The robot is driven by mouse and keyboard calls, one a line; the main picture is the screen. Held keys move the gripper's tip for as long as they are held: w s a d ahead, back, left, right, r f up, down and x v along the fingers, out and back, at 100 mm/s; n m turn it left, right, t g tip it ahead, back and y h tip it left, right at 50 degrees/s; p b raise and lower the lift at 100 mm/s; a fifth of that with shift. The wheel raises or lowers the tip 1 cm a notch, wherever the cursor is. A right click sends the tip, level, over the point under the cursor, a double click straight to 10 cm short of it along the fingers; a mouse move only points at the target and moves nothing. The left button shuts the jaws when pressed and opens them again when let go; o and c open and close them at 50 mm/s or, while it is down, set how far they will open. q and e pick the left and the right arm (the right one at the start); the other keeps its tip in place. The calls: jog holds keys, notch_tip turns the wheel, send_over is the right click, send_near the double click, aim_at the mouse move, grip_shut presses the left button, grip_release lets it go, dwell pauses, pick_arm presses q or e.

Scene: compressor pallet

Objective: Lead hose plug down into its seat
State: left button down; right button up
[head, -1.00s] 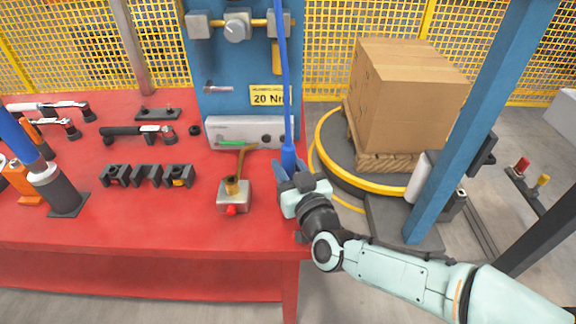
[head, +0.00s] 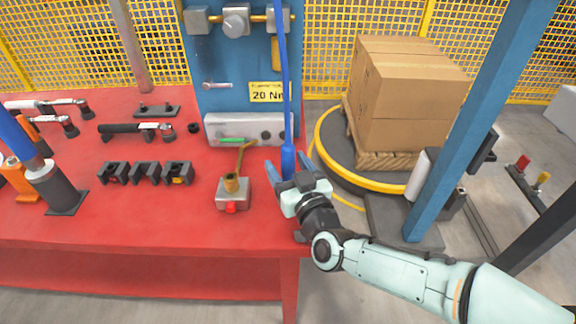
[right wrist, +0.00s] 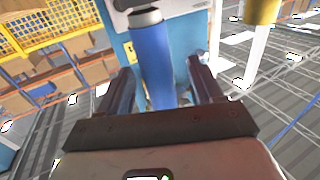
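The blue hose plug (head: 288,157) hangs upright at the lower end of a blue hose (head: 283,70) near the bench's right edge. My right gripper (head: 287,176) is at its lower end, fingers apart on either side. In the right wrist view a blue cylinder (right wrist: 152,62) with a silver collar stands between the two fingers (right wrist: 160,90), with gaps at both sides. A metal block with an upright brass fitting (head: 232,184) stands on the bench left of the gripper. I cannot tell which part is the seat. My left gripper is not in view.
The red bench (head: 130,222) carries black holders (head: 145,173) and tools at left. A grey panel (head: 222,124) stands behind the plug. A blue post (head: 465,130) and stacked cartons (head: 405,90) on a round platform are at right. The bench front is clear.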

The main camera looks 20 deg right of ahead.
jog(key=shift+f, duration=0.15)
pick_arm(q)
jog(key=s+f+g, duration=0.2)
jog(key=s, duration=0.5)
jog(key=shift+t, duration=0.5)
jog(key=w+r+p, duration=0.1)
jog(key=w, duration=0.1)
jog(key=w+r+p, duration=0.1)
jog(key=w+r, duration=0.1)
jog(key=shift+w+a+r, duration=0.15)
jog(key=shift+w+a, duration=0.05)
pick_arm(e)
jog(key=s+d, duration=0.1)
jog(key=s, duration=1.2)
jog(key=shift+s+d, duration=0.15)
jog(key=shift+d, duration=0.1)
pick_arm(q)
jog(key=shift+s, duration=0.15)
